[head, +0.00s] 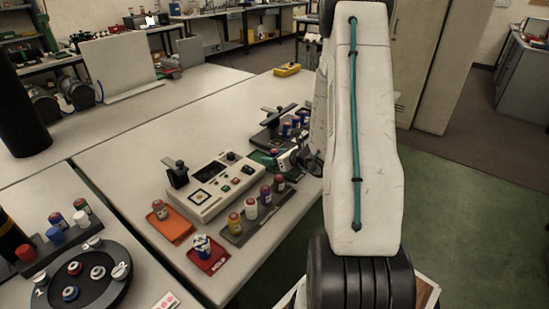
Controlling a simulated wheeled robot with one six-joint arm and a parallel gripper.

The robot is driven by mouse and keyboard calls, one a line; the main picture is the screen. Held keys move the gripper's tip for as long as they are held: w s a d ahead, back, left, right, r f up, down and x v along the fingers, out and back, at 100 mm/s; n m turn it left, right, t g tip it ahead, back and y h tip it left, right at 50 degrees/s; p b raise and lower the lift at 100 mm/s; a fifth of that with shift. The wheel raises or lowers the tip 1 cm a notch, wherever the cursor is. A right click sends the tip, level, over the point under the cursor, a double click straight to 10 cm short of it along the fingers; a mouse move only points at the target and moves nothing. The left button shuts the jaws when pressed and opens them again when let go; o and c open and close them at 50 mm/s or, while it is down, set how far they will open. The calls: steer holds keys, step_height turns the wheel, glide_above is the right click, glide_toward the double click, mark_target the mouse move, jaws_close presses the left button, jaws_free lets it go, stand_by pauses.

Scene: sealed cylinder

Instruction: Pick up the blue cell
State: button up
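Several cells with blue show in the head view. Blue cells (287,129) stand in the dark rack at the back right of the bench. Another blue cell (55,236) stands in a rack at the left. I cannot tell which one the task means.
A light control box (215,186) stands mid-bench. An orange tray (170,225) with one cell and a grey rack (240,232) with several cells lie in front of it. A black numbered turntable (85,295) is at lower left. The bench behind the box is mostly clear.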

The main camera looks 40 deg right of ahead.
steer(key=c, duration=1)
steer(key=shift+r, duration=0.1)
